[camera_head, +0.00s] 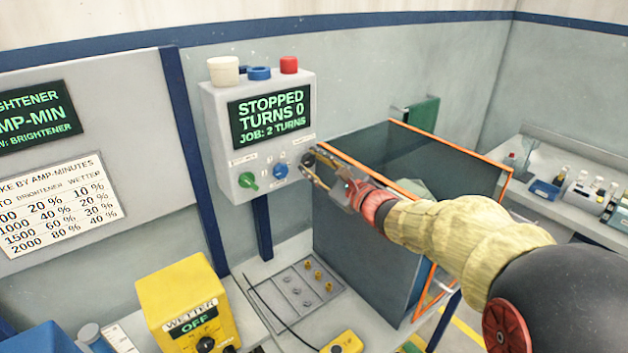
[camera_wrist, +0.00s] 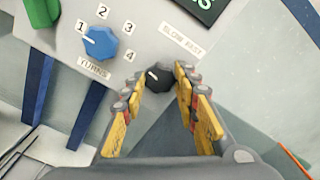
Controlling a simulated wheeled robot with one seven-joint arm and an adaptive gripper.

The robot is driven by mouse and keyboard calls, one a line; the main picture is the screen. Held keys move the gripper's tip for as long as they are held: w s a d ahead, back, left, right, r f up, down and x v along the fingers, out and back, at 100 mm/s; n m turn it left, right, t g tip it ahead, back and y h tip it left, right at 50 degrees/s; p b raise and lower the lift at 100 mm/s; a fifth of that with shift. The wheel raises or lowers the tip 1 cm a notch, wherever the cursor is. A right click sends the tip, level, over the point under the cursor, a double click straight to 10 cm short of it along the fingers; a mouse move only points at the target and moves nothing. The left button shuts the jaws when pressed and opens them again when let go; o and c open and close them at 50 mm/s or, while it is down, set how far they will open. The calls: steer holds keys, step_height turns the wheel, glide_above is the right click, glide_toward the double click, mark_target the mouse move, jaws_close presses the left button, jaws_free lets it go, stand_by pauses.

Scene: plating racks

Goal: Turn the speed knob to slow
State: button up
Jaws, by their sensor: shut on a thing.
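The speed knob (camera_wrist: 157,78) is small and black, with a white mark towards its left side in the wrist view. Its label reads SLOW FAST (camera_wrist: 181,40). It sits at the lower right of the grey control box (camera_head: 217,135). My gripper (camera_head: 308,170) reaches the box from the right in the head view. In the wrist view my gripper (camera_wrist: 157,88) has its yellow fingers on both sides of the knob, shut on it. In the head view the fingers largely hide the knob. The display (camera_head: 270,115) reads STOPPED, TURNS 0, JOB: 2 TURNS.
A blue turns knob (camera_wrist: 101,42), its mark near 1, is close left of my fingers. A green knob (camera_head: 248,181) is further left. White, blue and red buttons (camera_head: 289,65) top the box. A grey, orange-edged tank (camera_head: 365,250) stands under my arm.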

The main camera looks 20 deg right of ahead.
steer(key=shift+f+n+b, duration=0.2)
steer(key=shift+n+b, duration=0.6)
steer(key=shift+b, duration=0.6)
steer(key=shift+r, duration=0.1)
steer(key=o, duration=1.2)
steer(key=shift+c, duration=0.2)
steer(key=shift+s+r, duration=0.1)
steer(key=v, duration=1.2)
